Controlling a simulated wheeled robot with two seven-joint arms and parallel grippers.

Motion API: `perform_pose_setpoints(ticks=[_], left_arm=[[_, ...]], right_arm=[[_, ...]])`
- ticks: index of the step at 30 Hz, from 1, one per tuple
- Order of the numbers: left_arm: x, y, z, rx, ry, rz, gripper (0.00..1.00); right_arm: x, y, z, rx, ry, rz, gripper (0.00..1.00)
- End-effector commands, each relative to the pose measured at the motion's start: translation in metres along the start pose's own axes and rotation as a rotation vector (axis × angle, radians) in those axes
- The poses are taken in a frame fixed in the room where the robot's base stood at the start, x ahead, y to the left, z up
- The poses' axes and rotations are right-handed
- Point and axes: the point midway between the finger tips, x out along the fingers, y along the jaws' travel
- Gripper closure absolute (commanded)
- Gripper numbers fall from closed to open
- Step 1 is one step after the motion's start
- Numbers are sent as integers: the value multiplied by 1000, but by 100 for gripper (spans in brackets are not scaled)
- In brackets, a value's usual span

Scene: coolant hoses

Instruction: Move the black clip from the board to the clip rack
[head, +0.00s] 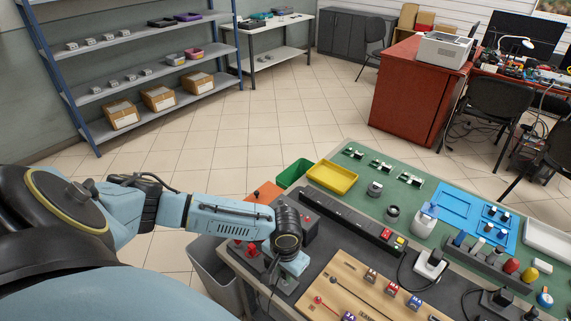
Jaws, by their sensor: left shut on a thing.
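My left gripper (290,266) points down at the near left corner of the workbench, just left of the wooden board. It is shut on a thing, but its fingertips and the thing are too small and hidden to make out. The wooden board (345,284) lies on the dark mat. It carries thin rods or hoses and several small blocks in red, blue and purple. I cannot pick out a black clip on it. I cannot tell for sure which item is the clip rack. My right gripper is not in view.
A long black strip (345,217) with red and yellow buttons lies behind the board. A white-and-black device (431,262) and a holder with colored caps (485,262) stand to the right. A yellow tray (333,177) and green bin (294,173) are at the back left.

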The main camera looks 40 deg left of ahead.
Motion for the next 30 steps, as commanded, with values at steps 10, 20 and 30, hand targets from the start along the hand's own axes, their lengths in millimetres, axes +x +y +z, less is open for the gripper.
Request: perform_pose_setpoints(ticks=[10,20,30], left_arm=[[1,0,0,0,0,0,100],[4,0,0,-1,-1,0,100],[8,0,0,0,0,0,100]], right_arm=[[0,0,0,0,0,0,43],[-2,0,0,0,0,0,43],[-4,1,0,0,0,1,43]])
